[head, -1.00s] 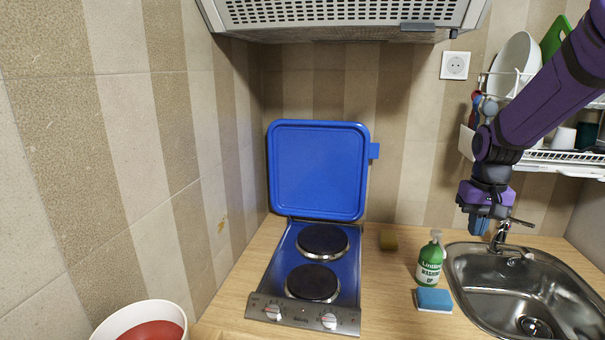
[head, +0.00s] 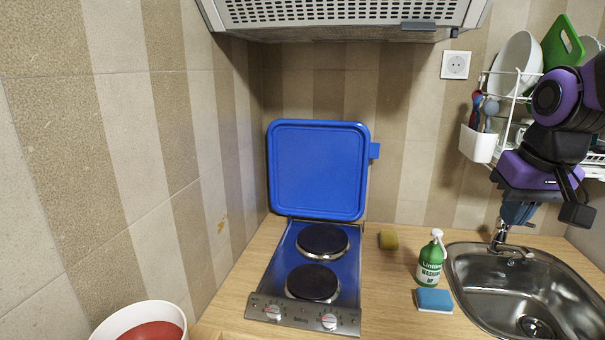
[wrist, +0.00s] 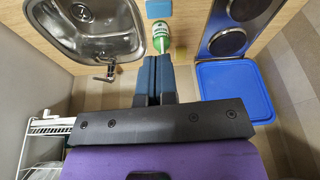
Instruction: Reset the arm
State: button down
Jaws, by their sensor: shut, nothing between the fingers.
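My gripper (head: 517,213) hangs over the back of the sink at the right of the head view, pointing down. In the wrist view its two blue fingers (wrist: 153,80) are together with nothing between them. The hob (head: 314,268) stands on the counter with its blue lid (head: 318,170) raised upright against the wall. The lid also shows in the wrist view (wrist: 235,92). My gripper is well to the right of the hob and lid, touching neither.
A green soap bottle (head: 430,262), a blue sponge (head: 434,300) and a yellowish sponge (head: 388,239) are on the counter between hob and sink (head: 480,290). A dish rack (head: 507,100) with plates is behind my arm. The range hood (head: 345,15) is above.

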jog(key=s+a+r+n+t, duration=0.1)
jog(key=s+a+t, duration=0.1)
jog(key=s, duration=0.9)
jog(key=shift+s+r, duration=0.25)
jog(key=shift+r, duration=0.1)
